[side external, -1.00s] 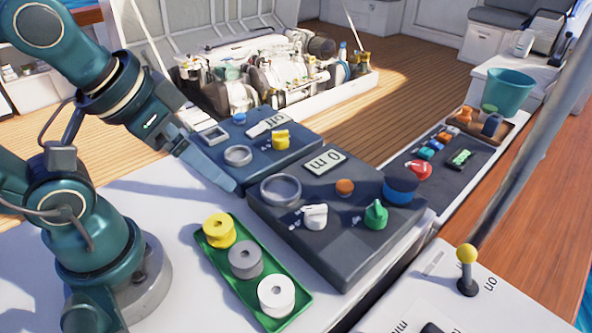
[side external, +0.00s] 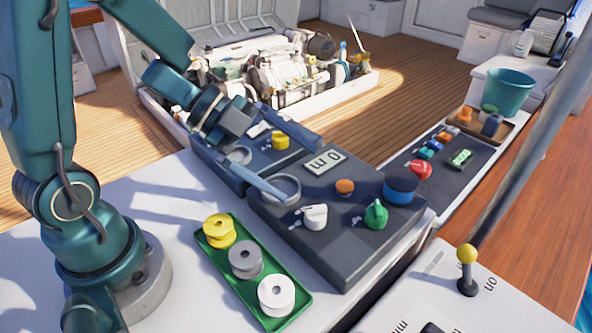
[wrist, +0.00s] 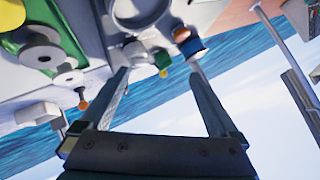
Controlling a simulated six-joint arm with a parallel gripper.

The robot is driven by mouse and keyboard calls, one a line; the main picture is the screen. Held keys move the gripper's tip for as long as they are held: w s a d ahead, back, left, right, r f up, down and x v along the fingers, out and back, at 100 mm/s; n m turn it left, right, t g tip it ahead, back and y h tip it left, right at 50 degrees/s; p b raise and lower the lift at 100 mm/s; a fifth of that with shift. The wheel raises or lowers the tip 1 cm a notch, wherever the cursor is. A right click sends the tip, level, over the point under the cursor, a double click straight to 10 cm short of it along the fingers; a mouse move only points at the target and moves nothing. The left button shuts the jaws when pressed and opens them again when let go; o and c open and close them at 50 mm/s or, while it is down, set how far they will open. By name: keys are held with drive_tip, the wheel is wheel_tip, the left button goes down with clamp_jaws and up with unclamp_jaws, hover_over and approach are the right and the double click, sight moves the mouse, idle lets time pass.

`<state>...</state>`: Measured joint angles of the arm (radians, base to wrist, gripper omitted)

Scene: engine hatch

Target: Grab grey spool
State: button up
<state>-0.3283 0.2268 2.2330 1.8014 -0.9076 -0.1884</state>
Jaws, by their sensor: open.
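The grey spool (side external: 245,259) stands in the middle of a green tray (side external: 212,257), between a yellow spool (side external: 219,231) and a white spool (side external: 276,295). My gripper (side external: 290,168) is open and empty, above the dark control boxes, up and to the right of the tray. Its two fingers are spread wide apart in the wrist view (wrist: 158,72). The wrist view also shows the grey spool (wrist: 40,54) at the upper left, away from the fingers.
The nearer control box (side external: 330,250) has a grey ring, an orange button, a white knob, a green knob and a blue-black cap. A second box (side external: 225,172) lies behind it. A yellow-topped lever (side external: 467,265) stands at the right. White bench (side external: 180,225) is bare left of the tray.

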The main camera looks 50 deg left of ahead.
sight(242, 251)
drive_tip(key=s+f+g+h, duration=0.1)
drive_tip(key=s+f+g, duration=0.1)
drive_tip(key=s, duration=0.1)
drive_tip(key=s+f+g+h, duration=0.1)
drive_tip(key=s+f+g, duration=0.1)
drive_tip(key=s, duration=0.2)
drive_tip(key=s+a+f+g+h, duration=0.1)
drive_tip(key=s+f+g, duration=0.1)
drive_tip(key=s, duration=0.1)
drive_tip(key=shift+s+a+f+g, duration=0.1)
drive_tip(key=shift+s+f+g, duration=0.2)
drive_tip(key=shift+s+f, duration=0.1)
drive_tip(key=shift+s+f+h, duration=0.1)
drive_tip(key=shift+f+h, duration=0.1)
drive_tip(key=shift+h, duration=0.1)
drive_tip(key=shift+f, duration=0.15)
drive_tip(key=shift+x, duration=2.45)
drive_tip(key=c, duration=1.4)
